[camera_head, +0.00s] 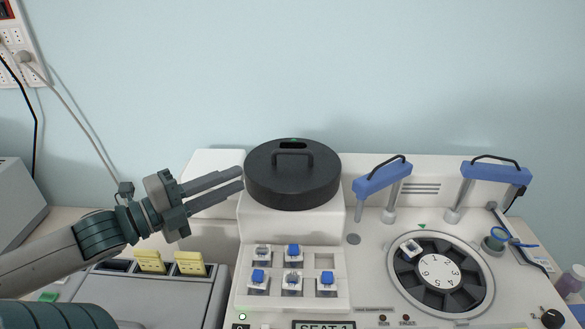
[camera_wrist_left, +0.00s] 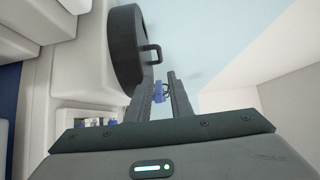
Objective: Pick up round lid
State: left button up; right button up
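The round lid (camera_head: 293,186) is a dark, thick disc with a raised handle (camera_head: 293,156) on top. It sits on a white raised block of the staining machine. My left gripper (camera_head: 240,176) is just left of the lid, with two long parallel fingers pointing right toward it and a gap between them. In the left wrist view the lid (camera_wrist_left: 124,48) is at upper left, and its handle projects right, beyond the fingertips (camera_wrist_left: 164,76). Nothing is between the fingers; a blue part behind shows through the gap. My right gripper is out of view.
In front of the lid is a rack (camera_head: 340,262) with several blue and white cap-like pieces. To the right are two blue-handled posts (camera_head: 382,178) and a round carousel (camera_head: 398,268). A grey box with yellow switches (camera_head: 190,263) lies below my left arm. Above the lid is clear.

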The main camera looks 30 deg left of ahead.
aim_at(268, 178)
pick_arm(q)
jog(key=shift+b+x, duration=1.15)
jog(key=shift+x, duration=0.7)
jog(key=shift+b+x, duration=0.65)
jog(key=shift+x, duration=0.9)
jog(key=b+x, duration=0.1)
jog(key=b, duration=0.2)
jog(key=b+x, duration=0.1)
jog(key=b, duration=0.2)
jog(key=shift+w+d+f+b, duration=0.15)
jog(key=shift+w+f+b, duration=0.1)
jog(key=shift+b, duration=0.1)
jog(key=shift+w+r, duration=0.15)
jog(key=shift+r, duration=0.05)
jog(key=shift+w+d+r, duration=0.1)
jog(key=shift+w, duration=0.15)
jog(key=shift+w, duration=0.1)
